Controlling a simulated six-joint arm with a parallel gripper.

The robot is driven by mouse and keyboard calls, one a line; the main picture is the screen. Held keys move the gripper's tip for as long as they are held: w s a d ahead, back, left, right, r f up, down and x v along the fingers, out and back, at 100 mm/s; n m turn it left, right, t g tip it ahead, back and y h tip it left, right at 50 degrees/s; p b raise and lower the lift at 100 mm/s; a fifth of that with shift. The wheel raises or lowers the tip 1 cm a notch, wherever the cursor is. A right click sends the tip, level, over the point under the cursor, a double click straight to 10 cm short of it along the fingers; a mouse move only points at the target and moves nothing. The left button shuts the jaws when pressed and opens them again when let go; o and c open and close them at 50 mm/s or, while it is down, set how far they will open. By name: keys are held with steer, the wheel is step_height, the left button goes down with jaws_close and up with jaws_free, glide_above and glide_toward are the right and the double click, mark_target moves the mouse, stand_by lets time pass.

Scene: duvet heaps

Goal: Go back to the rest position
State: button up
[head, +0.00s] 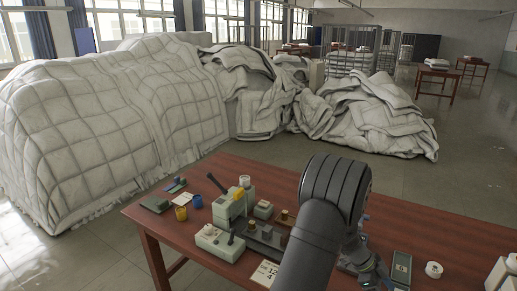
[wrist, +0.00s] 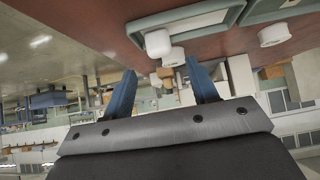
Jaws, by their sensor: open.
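My arm reaches over the red-brown table (head: 400,220) in the head view, its dark links covering part of the tabletop. My gripper is low at the right of the arm there, partly hidden behind it. In the wrist view my gripper (wrist: 163,82) shows two blue fingers set well apart. They are open and nothing is held between them. The wrist view is steeply tilted, with the tabletop (wrist: 90,15) along the top and a grey-green tray or case (wrist: 185,24) and a white cylinder (wrist: 158,43) beyond the fingers.
A pale green device (head: 235,205), yellow pot (head: 181,213), blue pot (head: 197,201) and number card (head: 265,273) stand left of my arm. A dark green box (head: 402,267) and white roll (head: 433,269) lie right. Large duvet heaps (head: 100,120) fill the floor behind.

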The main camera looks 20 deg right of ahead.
steer(key=v, duration=0.6)
steer(key=x, duration=1.2)
steer(key=r, duration=0.2)
steer(key=s+r, duration=0.1)
steer(key=r, duration=0.1)
steer(key=shift+r, duration=0.25)
steer(key=s+a+r, duration=0.1)
steer(key=s+r, duration=0.5)
steer(key=s, duration=0.4)
steer(key=w+a+r+n+t+h, duration=0.1)
steer(key=w+a+n+t, duration=0.5)
steer(key=w, duration=0.7)
steer(key=w+a+r+n+t+h, duration=0.1)
steer(key=w+a+n, duration=0.3)
steer(key=w+a, duration=0.7)
steer(key=w+a+r+n+t+y, duration=0.2)
steer(key=w+a+n+t, duration=0.4)
steer(key=w+a, duration=1.1)
steer(key=a+n, duration=0.2)
steer(key=a, duration=0.2)
steer(key=shift+w+r+n+y, duration=0.25)
steer(key=shift+w+n+y, duration=0.15)
